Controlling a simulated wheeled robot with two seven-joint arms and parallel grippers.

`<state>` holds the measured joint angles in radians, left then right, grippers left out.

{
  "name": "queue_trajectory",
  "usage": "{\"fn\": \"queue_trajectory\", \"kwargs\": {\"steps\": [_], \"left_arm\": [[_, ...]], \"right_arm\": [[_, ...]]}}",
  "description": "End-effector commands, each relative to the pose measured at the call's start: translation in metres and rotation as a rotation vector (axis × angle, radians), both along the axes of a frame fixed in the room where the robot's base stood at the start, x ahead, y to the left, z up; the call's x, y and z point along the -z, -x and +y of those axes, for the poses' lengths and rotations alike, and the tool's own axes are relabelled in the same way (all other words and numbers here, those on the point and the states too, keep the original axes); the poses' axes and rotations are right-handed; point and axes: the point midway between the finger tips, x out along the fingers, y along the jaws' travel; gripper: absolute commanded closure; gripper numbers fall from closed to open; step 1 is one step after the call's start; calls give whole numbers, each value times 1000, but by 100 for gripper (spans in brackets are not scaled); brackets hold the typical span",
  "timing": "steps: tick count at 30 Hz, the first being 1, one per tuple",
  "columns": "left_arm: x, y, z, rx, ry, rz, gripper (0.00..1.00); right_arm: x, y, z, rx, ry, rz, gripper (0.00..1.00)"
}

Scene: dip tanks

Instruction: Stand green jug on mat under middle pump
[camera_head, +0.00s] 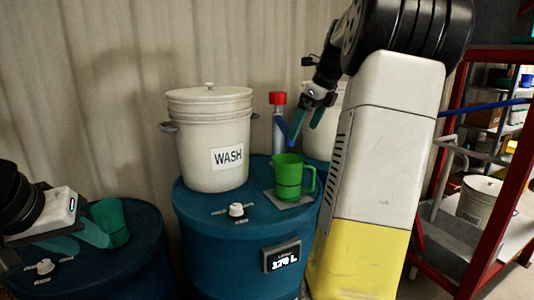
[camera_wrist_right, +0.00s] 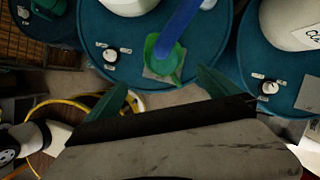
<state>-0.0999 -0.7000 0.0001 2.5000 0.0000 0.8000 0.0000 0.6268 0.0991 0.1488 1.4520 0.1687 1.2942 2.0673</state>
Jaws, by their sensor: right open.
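The green jug (camera_head: 288,176) stands upright on the grey mat (camera_head: 293,200) on the middle blue drum, its handle to the right. The middle pump (camera_head: 278,125) has a red top and a blue spout; in the right wrist view the blue spout (camera_wrist_right: 184,22) reaches over the jug (camera_wrist_right: 167,62). My right gripper (camera_head: 308,122) is open and empty, above and behind the jug and apart from it; its spread fingers show in the right wrist view (camera_wrist_right: 162,90). My left gripper (camera_head: 95,243) looks open, near a darker green cup (camera_head: 111,222) on the left drum. Whether they touch is unclear.
A white WASH bucket (camera_head: 212,150) stands behind left on the middle drum (camera_head: 225,255), with a knob (camera_head: 237,210) in front. Another white bucket (camera_head: 322,140) is partly hidden by my right arm. A red rack (camera_head: 455,215) stands at the right.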

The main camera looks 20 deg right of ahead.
Motion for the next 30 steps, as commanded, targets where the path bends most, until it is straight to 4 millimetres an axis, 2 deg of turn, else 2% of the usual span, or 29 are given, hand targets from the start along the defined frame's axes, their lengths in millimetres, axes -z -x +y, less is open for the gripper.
{"fn": "queue_trajectory", "kwargs": {"steps": [5,8,12,15,18,22,25,30], "left_arm": [[0,0,0,0,0,0,64],[0,0,0,0,0,0,64],[0,0,0,0,0,0,64],[0,0,0,0,0,0,64],[0,0,0,0,0,0,64],[0,0,0,0,0,0,64],[0,0,0,0,0,0,64],[0,0,0,0,0,0,64]], "right_arm": [[-5,27,68,-430,190,-93,0],[0,56,112,-785,350,-168,0],[17,103,164,-1288,579,-281,0],[35,137,194,-1634,747,-364,0],[56,167,215,-1930,897,-436,0],[78,194,231,-2198,1044,-506,0],[88,204,237,-2310,1110,-534,0],[92,208,239,-2360,1137,-544,0]]}}
